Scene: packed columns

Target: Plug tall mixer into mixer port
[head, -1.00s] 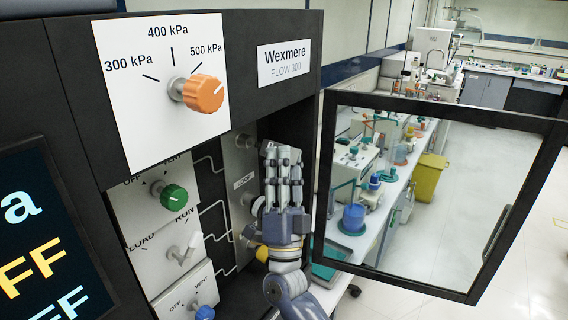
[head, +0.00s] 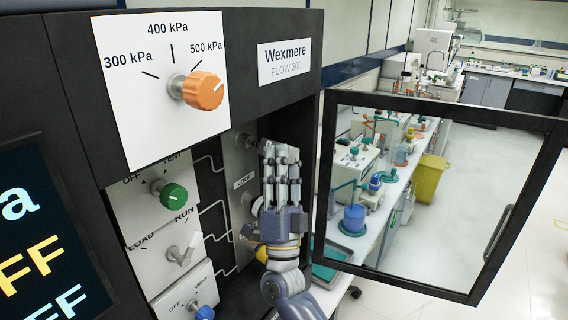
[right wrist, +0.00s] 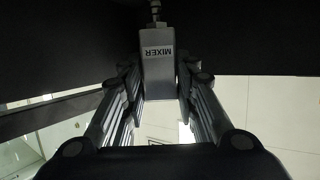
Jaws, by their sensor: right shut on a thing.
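My right gripper (head: 281,150) is in front of the recessed fluid panel of the Wexmere cabinet, fingers pointing up and away. In the right wrist view it (right wrist: 159,75) is shut on the grey block of the tall mixer (right wrist: 158,70), whose label MIXER reads upside down. A metal fitting projects from the block's far end toward a dark surface; I cannot tell whether it touches a port. In the head view the gripper hides the mixer. The mixer port cannot be made out. A port marked LOOP is beside the fingers. My left gripper is not in view.
An orange pressure knob (head: 203,91), a green knob (head: 173,196) and a blue knob (head: 204,312) are left of the gripper. An open framed glass door (head: 440,112) stands to its right. A lab bench with equipment is behind the door.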

